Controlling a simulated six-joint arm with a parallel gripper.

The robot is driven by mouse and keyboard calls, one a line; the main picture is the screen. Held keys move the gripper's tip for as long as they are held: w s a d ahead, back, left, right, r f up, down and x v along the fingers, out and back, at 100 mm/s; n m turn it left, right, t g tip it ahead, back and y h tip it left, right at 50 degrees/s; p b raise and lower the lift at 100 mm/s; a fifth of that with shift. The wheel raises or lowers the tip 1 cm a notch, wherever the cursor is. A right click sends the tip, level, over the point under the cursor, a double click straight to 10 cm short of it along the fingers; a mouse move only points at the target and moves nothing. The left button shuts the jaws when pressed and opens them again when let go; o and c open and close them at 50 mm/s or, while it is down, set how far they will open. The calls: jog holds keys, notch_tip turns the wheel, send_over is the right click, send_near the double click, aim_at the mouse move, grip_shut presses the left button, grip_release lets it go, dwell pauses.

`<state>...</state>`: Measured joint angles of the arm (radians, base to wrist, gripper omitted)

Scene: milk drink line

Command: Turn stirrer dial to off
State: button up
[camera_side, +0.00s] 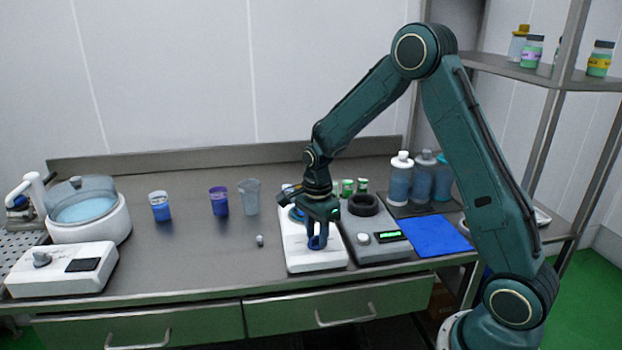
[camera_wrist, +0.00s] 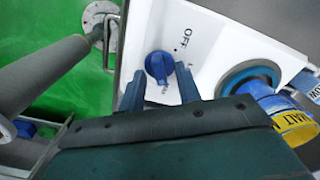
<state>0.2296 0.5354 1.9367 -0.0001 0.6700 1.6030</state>
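The white stirrer (camera_side: 305,262) stands mid-bench, with my gripper (camera_side: 319,238) reaching down over its front part. In the wrist view, the blue stirrer dial (camera_wrist: 158,66) sits on the white panel (camera_wrist: 205,35), with the word OFF printed beside it. My gripper's two dark blue fingers (camera_wrist: 160,84) are spread to either side of the dial, with visible gaps; I cannot tell whether either touches it. The dial's ridge runs toward the fingers, away from OFF. In the side view the gripper mostly hides the dial.
A grey device (camera_side: 378,249) with a green display stands close on the right. A small grey object (camera_side: 260,240) lies to the left. Cups (camera_side: 219,203) stand farther left.

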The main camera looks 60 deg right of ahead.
grip_shut()
jog(key=shift+n, duration=0.5)
jog(key=n, duration=0.4)
jog(key=shift+w, duration=0.1)
jog(key=n, duration=0.6)
jog(key=shift+w, duration=0.1)
jog(key=n, duration=0.6)
jog(key=shift+a, duration=0.15)
jog(key=n, duration=0.7)
jog(key=shift+a, duration=0.1)
